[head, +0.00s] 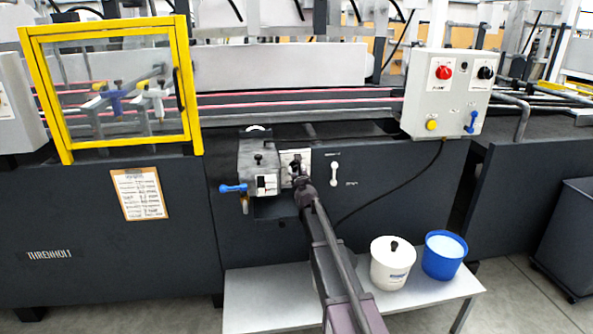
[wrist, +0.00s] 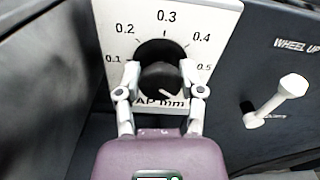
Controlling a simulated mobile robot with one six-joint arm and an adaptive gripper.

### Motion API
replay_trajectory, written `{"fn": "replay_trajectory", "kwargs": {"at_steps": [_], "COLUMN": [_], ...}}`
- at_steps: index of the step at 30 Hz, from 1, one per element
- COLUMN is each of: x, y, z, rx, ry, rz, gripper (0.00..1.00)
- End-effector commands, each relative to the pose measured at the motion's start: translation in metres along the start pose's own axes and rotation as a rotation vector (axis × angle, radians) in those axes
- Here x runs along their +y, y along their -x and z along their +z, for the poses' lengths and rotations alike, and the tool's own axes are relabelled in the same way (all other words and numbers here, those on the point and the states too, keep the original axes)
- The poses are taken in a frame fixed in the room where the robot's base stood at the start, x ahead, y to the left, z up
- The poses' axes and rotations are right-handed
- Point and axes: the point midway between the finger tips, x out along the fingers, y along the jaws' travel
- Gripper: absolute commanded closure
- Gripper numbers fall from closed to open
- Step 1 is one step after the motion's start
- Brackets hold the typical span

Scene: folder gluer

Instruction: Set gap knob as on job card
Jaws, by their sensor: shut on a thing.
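The black gap knob (wrist: 160,72) sits on a white dial plate (wrist: 110,25) marked 0.1 to 0.5, with "mm" lettering below, partly hidden. My gripper (wrist: 160,80) is shut on the knob, one finger on its left side and one on its right. In the head view my gripper (head: 299,180) reaches the dial plate beside the grey glue unit (head: 258,160). The job card (head: 139,194) is a clipboard on the dark machine panel at left; its writing is too small to read.
A white lever (wrist: 275,100) labelled "WHEEL UP" stands right of the dial. A blue-handled valve (head: 233,188) is left of it. A white tub (head: 392,262) and a blue bucket (head: 444,254) stand on the low bench (head: 260,300). A yellow-framed guard (head: 110,90) is at upper left.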

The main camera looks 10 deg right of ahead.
Motion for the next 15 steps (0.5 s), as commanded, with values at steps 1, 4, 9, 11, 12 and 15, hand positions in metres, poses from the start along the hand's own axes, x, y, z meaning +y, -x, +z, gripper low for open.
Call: {"fn": "replay_trajectory", "kwargs": {"at_steps": [1,4,9,11,12,15], "x": [0.001,0.0016,0.0024,0.0026,0.0028,0.0031], "y": [-0.0016,-0.0017,-0.0019,-0.0019,-0.002,-0.0021], "z": [0.0004,0.0004,0.0004,0.0003,0.0003,0.0003], "rx": [-0.001,-0.001,-0.001,-0.001,-0.001,-0.002], "ry": [0.032,0.107,0.245,0.293,0.321,0.388], "rz": [0.0,0.0,0.001,0.001,0.001,0.002], "gripper": [0.97,0.97,0.97,0.97,0.97,0.97]}}
